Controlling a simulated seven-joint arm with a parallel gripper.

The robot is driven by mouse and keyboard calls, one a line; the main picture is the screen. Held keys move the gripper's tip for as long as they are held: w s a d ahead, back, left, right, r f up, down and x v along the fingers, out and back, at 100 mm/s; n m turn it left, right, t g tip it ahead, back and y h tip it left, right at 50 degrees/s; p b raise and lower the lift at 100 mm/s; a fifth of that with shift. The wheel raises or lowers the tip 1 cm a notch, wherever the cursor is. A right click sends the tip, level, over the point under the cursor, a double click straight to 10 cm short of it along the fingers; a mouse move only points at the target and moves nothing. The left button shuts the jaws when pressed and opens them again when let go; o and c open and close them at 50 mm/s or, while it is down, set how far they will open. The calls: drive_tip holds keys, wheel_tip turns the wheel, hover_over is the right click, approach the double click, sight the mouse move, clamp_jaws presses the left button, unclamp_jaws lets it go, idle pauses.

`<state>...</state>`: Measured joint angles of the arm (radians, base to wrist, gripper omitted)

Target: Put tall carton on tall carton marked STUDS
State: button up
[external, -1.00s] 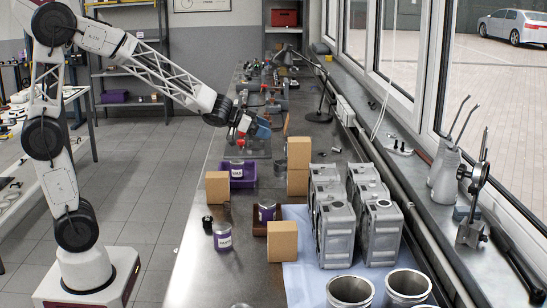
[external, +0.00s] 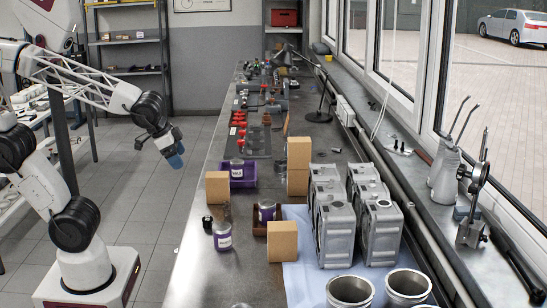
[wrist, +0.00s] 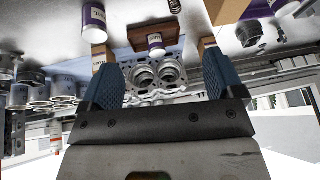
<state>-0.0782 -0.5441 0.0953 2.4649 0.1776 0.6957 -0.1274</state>
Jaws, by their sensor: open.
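In the external view two tan tall cartons form a stack on the bench, an upper carton (external: 298,152) above a lower carton (external: 298,182). My gripper (external: 172,158) is open and empty, out over the floor left of the bench and apart from all cartons. Its blue fingers (wrist: 158,82) are spread in the wrist view, where tan cartons (wrist: 101,54) show beyond.
Purple-labelled cans (external: 222,237) and a purple bin (external: 250,179) stand near the left carton. Grey engine blocks (external: 333,228) and metal cylinders (external: 350,291) fill the right front. A lamp (external: 320,113) stands farther back. The floor left of the bench is clear.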

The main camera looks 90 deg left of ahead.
drive_tip(key=s+d+f+m+g+h, duration=0.1)
drive_tip(key=s+d+g, duration=0.1)
drive_tip(key=s+d, duration=0.3)
drive_tip(key=s, duration=0.3)
drive_tip(key=shift+s+d+f+h, duration=0.2)
drive_tip(key=shift+f+h, duration=0.1)
drive_tip(key=shift+h, duration=0.1)
